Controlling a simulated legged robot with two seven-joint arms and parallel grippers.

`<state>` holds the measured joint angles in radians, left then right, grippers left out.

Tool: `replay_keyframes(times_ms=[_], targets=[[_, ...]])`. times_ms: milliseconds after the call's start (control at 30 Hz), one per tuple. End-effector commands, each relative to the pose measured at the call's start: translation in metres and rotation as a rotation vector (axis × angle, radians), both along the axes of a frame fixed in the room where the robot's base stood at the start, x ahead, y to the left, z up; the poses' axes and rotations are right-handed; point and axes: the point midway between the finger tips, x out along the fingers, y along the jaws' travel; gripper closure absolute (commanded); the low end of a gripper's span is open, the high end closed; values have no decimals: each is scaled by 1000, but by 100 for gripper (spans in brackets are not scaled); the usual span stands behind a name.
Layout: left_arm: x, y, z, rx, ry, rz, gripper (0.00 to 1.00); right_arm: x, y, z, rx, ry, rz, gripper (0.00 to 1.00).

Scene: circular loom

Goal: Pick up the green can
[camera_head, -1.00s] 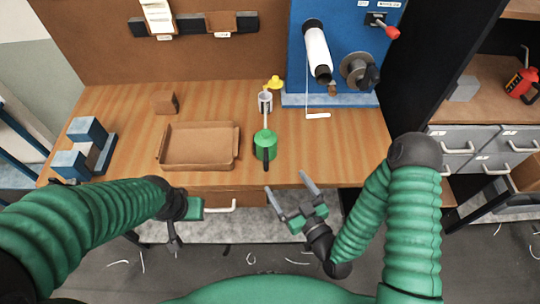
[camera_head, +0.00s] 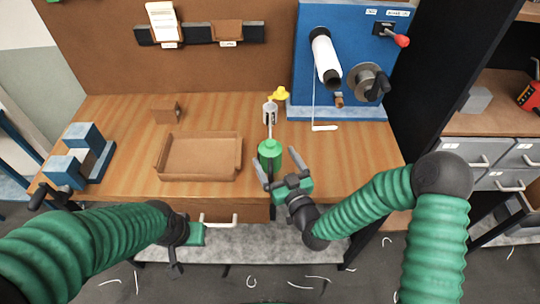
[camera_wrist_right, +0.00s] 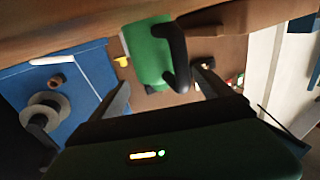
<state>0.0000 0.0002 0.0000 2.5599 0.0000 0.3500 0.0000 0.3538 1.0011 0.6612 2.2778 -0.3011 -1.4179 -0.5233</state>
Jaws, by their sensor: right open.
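The green can (camera_head: 269,150) stands upright near the front edge of the wooden table, with a thin spout pointing away from me and a black handle on my side. In the right wrist view the can (camera_wrist_right: 147,55) and its black handle show just beyond the fingers. My right gripper (camera_head: 276,157) is open at the can, its fingertips to either side of the can's near part in the head view. No grip on it shows. My left gripper (camera_head: 176,262) hangs low in front of the table, far left of the can; its jaw opening is unclear.
A brown tray (camera_head: 238,173) lies left of the can. A small grey container (camera_head: 270,113) and a yellow object (camera_head: 281,94) stand behind it. A blue panel (camera_head: 305,75) with rolls and a crank is at the back right. A brown block (camera_head: 165,110) and blue-grey blocks (camera_head: 75,165) are further left.

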Motion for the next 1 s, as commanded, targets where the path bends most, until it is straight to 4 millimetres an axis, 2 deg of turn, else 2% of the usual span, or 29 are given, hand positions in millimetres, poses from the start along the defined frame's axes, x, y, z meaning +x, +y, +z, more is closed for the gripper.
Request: replay_keyframes(times_ms=[133,400,1000], targets=[[0,0,5,0,0,0,100,23,8,1,1,-1,-1,10],[0,0,5,0,0,0,100,27,10,0,-1,0,0,11],[0,0,5,0,0,0,100,27,10,-1,-1,1,0,90]])
